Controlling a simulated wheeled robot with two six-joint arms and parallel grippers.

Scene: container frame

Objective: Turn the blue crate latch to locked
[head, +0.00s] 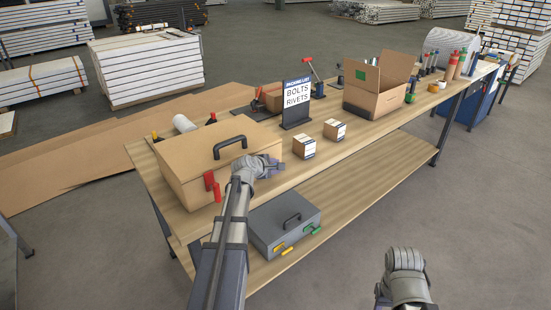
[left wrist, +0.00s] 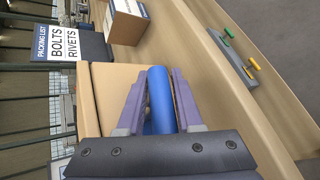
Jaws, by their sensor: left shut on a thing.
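The tan crate (head: 185,165) with a black handle stands at the near left end of the workbench. My left gripper (head: 270,165) is at the right part of its front face. In the left wrist view, that gripper (left wrist: 159,100) is shut on the blue latch (left wrist: 160,90), whose rounded bar lies between the two fingers. The crate's tan surface (left wrist: 102,85) shows behind it. In the head view the gripper mostly hides the blue latch, so I cannot tell its angle there. The wrist of my right arm shows at the lower right; its fingers are hidden.
A red latch (head: 210,182) is on the crate's front, left of my left arm. A grey case (head: 285,222) with yellow and green latches sits on the lower shelf. A packing-list sign (head: 297,103), small labelled boxes (head: 304,147) and an open carton (head: 372,99) stand further along.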

